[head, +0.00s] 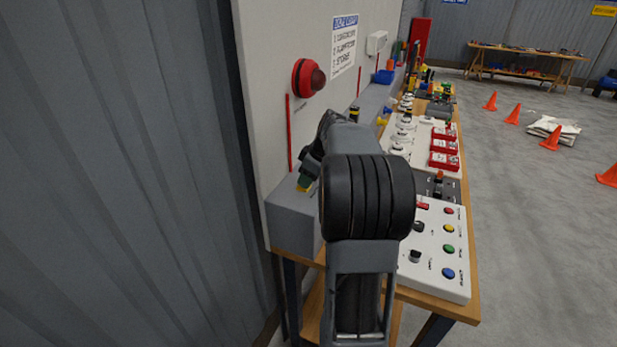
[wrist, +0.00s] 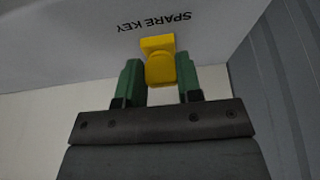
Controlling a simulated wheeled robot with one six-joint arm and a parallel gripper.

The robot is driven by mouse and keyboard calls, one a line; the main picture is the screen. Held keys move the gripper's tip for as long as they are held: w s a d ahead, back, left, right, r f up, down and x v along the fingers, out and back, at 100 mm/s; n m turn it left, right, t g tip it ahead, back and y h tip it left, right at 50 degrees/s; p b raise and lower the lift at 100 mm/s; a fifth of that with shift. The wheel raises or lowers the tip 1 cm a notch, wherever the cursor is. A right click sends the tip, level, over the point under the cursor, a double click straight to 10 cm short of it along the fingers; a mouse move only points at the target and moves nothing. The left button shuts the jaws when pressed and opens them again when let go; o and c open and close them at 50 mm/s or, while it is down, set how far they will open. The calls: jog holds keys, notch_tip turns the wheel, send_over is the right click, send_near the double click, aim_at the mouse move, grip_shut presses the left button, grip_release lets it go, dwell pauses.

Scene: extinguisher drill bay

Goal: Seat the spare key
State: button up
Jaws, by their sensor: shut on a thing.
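The yellow spare key (wrist: 160,68) is between the green fingers of my gripper (wrist: 161,78) in the wrist view. The fingers are shut on it. Its far end is at the light grey surface marked "SPARE KEY" (wrist: 154,21); I cannot tell how deep it sits there. In the head view my gripper (head: 304,183) is at the left, over the grey box (head: 292,222) at the near end of the bench. A small bit of yellow key (head: 301,188) shows below the fingers. My arm hides part of the box and bench.
A white upright board (head: 275,135) with a red round alarm (head: 308,78) stands behind the gripper. A white panel with coloured buttons (head: 437,290) lies on the bench to the right. Orange cones (head: 550,139) stand on the open floor.

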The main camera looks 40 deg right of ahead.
jog(key=o, duration=1.3)
jog(key=shift+r, duration=0.1)
notch_tip(320, 180, up, 7)
jog(key=p, duration=0.4)
jog(key=shift+p, duration=0.35)
dwell(0.5)
